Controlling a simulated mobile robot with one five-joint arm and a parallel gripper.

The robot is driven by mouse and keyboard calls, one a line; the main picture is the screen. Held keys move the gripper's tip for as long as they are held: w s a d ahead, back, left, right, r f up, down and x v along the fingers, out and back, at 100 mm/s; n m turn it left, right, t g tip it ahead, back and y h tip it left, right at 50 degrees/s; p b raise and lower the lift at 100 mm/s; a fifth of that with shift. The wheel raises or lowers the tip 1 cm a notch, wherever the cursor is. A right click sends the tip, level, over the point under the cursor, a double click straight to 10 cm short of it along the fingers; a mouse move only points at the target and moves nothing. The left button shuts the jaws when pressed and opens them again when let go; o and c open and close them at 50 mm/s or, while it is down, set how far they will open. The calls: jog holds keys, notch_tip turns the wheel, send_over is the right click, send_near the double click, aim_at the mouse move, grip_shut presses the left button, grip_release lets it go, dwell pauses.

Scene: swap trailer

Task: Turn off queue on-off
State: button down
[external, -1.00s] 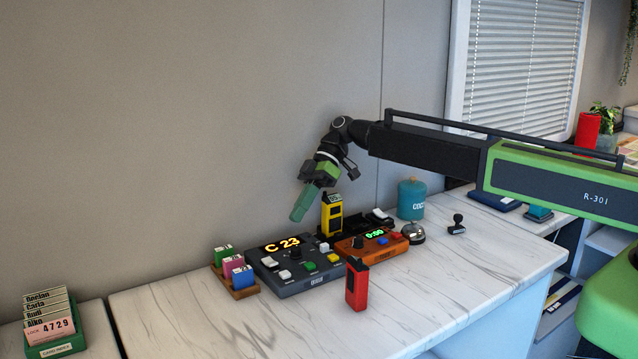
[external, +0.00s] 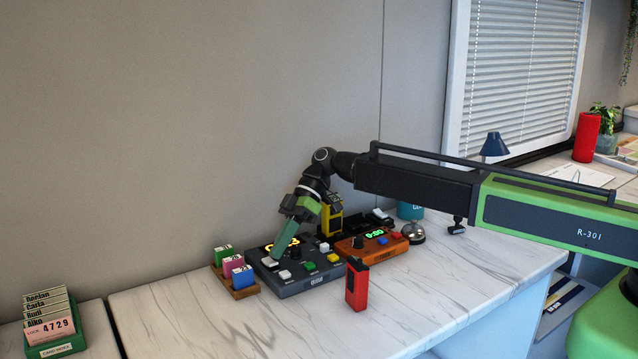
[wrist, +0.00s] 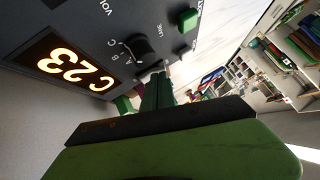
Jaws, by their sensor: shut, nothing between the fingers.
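The dark grey queue console (external: 310,286) sits on the marble counter. In the wrist view its face (wrist: 40,22) shows a lit "C 23" display (wrist: 72,68), a black knob (wrist: 138,48) marked A B C and a green button (wrist: 188,20). In the external view a white switch (external: 269,263) is at its left end. My gripper (external: 274,256) is shut and empty, pointing down just over that switch and covering part of the display. I cannot tell whether it touches. The fingertips (wrist: 160,76) also show in the wrist view; the switch is not clear there.
An orange timer box (external: 372,246) stands right of the console, with a yellow device (external: 331,221) behind and a red device (external: 357,287) in front. Colored blocks (external: 233,265) in a wooden holder stand close on the left.

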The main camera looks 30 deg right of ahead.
jog(key=shift+a, duration=0.1)
jog(key=shift+s+f, duration=0.1)
jog(key=shift+s+f+t, duration=0.15)
jog(key=shift+s+t, duration=0.15)
jog(key=shift+s+d+n+t, duration=0.2)
jog(key=shift+s+n+t, duration=0.1)
jog(key=shift+s, duration=0.05)
jog(key=shift+w+a+f, duration=0.1)
jog(key=shift+w+f, duration=0.05)
jog(key=shift+w, duration=0.1)
